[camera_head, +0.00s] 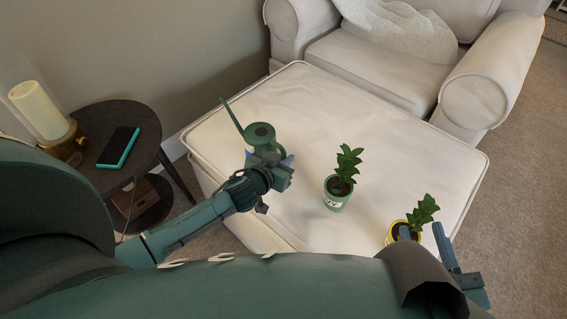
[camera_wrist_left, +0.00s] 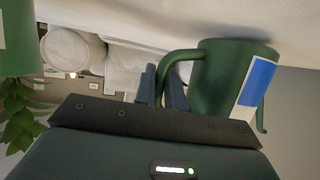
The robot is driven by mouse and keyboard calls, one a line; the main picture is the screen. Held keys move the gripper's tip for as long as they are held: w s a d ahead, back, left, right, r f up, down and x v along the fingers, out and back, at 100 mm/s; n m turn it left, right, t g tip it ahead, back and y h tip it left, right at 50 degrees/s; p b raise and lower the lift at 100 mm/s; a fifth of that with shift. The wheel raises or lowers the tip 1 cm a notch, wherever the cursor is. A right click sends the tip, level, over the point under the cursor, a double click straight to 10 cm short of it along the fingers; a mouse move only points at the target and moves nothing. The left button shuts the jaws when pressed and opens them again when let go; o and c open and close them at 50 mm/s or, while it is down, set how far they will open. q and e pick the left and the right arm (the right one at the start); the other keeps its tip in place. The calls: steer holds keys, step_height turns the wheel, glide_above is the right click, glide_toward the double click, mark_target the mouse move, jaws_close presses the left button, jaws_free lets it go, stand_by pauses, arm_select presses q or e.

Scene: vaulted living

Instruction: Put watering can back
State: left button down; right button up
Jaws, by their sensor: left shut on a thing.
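The dark green watering can (camera_head: 260,134) is at the left part of the white ottoman, its long spout pointing up and left in the head view. My left gripper (camera_head: 268,162) is shut on its handle. The left wrist view shows the can (camera_wrist_left: 212,80) with a blue and white label, its looped handle between my left fingers (camera_wrist_left: 162,88). I cannot tell whether the can touches the ottoman. My right gripper (camera_head: 425,240) is open at the lower right, its fingers apart, beside the yellow pot; part of it is hidden by my body.
A plant in a green pot (camera_head: 337,192) stands mid-ottoman (camera_head: 300,95). A plant in a yellow pot (camera_head: 394,234) stands near its right front edge. A dark round side table (camera_head: 95,115) at left holds a lamp (camera_head: 40,108) and a phone (camera_head: 119,147). A white armchair (camera_head: 380,60) stands behind.

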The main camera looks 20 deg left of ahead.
arm_select(q)
steer(key=shift+w, duration=0.1)
arm_select(e)
steer(key=shift+a, duration=0.1)
arm_select(q)
steer(key=shift+f, duration=0.1)
steer(key=shift+f, duration=0.15)
steer(key=c, duration=1.5)
jaws_free()
steer(key=shift+f, duration=0.1)
steer(key=shift+r, duration=0.2)
steer(key=shift+s+r, duration=0.1)
steer(key=shift+s, duration=0.25)
steer(key=p+v, duration=0.3)
steer(key=v, duration=0.8)
steer(key=shift+s, duration=0.2)
arm_select(e)
steer(key=shift+d+f+m+g+h, duration=0.1)
steer(key=shift+d+m+g+h, duration=0.55)
steer(key=shift+g, duration=0.35)
